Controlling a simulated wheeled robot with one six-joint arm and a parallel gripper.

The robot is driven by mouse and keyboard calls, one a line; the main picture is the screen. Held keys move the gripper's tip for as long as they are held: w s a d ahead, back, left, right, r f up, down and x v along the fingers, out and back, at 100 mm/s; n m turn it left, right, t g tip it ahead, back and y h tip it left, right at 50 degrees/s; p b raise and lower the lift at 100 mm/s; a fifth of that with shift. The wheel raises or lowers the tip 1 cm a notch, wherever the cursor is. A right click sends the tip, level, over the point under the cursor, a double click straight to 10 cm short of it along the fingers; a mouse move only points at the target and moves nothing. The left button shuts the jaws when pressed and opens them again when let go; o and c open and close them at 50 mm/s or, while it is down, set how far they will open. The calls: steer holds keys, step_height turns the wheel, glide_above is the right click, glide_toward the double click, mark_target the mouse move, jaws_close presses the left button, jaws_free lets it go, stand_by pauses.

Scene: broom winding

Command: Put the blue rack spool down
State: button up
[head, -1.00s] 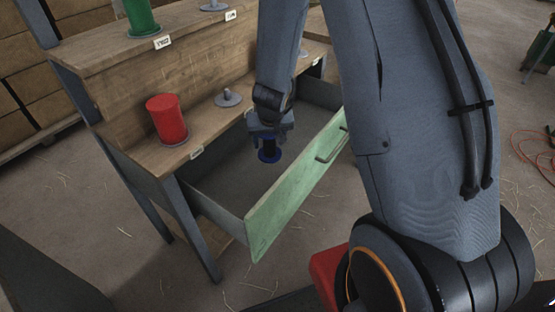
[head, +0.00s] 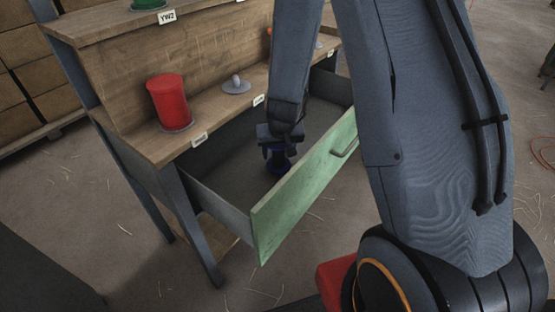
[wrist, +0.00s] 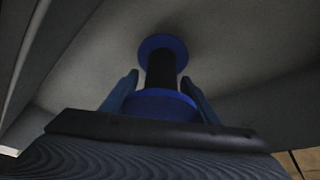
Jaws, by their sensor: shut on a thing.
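The blue spool (head: 279,162) is held by my gripper (head: 279,150), inside the open drawer with the green front (head: 305,185). In the wrist view the spool (wrist: 161,47) shows two blue flanges and a dark middle. The jaws of my gripper (wrist: 160,92) are closed on it, one finger on each side. The far flange is close to the grey drawer floor (wrist: 85,50); I cannot tell whether it touches.
A red spool (head: 168,101) stands on the wooden shelf (head: 205,113) above the drawer. An empty grey peg (head: 236,84) is to its right. A green spool (head: 150,4) is on the upper shelf. The drawer's left part (head: 228,178) is clear.

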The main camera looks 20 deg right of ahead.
mark_target(280, 148)
steer(key=shift+f+b, duration=0.35)
steer(key=shift+f, duration=0.8)
steer(key=shift+f, duration=0.1)
steer(key=shift+f, duration=0.1)
steer(key=o, duration=1.1)
steer(key=p+v, duration=0.6)
steer(key=v, duration=0.6)
